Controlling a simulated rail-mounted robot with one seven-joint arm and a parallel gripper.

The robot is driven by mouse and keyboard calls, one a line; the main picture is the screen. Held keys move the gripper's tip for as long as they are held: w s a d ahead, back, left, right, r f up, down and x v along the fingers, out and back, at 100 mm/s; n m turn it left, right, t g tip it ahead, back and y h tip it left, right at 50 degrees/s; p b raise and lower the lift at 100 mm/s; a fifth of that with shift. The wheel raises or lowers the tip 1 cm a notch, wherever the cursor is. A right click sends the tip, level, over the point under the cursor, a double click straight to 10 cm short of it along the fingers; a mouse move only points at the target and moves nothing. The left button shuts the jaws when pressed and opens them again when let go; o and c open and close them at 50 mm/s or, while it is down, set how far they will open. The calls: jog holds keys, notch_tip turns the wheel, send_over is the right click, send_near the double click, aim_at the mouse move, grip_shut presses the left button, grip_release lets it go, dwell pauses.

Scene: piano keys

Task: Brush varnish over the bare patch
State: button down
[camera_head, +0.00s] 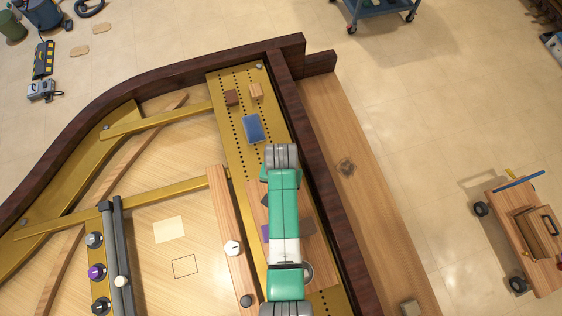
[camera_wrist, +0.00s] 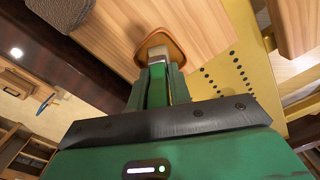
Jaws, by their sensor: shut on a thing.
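The wooden soundboard (camera_head: 215,293) carries a pale, filled square patch (camera_head: 170,229) and, below it, a thin dark outlined square (camera_head: 184,266). I cannot tell for certain which is the bare patch. In the head view my green and white arm hides the gripper and the held thing.
A gold plate with holes (camera_head: 236,100) bears a blue block (camera_head: 252,128) and two small wooden blocks. A wooden rail (camera_head: 232,215) with knobs stands between the plate and the patches. Dark bars with several knobs (camera_head: 106,255) stand left. A dark rim (camera_head: 322,180) runs along the right.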

jog(key=shift+f, duration=0.55)
dwell(1.3)
notch_tip(320, 180, up, 7)
jog(key=p, duration=0.7)
jog(key=shift+r, duration=0.2)
jog(key=shift+f, duration=0.1)
dwell(0.3)
notch_tip(320, 180, up, 14)
jog(key=s+n, duration=0.1)
jog(key=n, duration=0.1)
jog(key=shift+s, duration=0.35)
jog(key=shift+f, duration=0.15)
